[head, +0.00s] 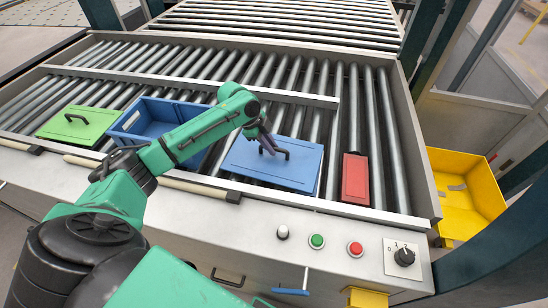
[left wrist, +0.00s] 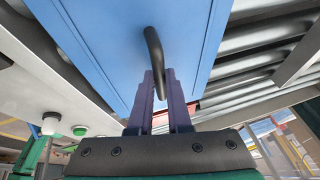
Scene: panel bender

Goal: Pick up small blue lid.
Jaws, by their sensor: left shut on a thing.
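The small blue lid (head: 300,173) is a flat panel with a dark bar handle, over the rollers right of the blue bin. It also shows in the left wrist view (left wrist: 185,50), filling the upper middle. My left gripper (head: 270,146) is at the lid's handle. In the left wrist view the two purple fingers (left wrist: 159,88) are shut on the dark handle (left wrist: 153,47). I cannot tell whether the lid rests on the rollers or is slightly raised. My right gripper is not in view.
An open blue bin (head: 150,120) and a green lid (head: 82,123) lie to the left. A red lid (head: 355,178) is close on the right, past a narrow gap. The console (head: 250,228) with buttons runs along the front. A yellow bin (head: 468,200) stands at far right.

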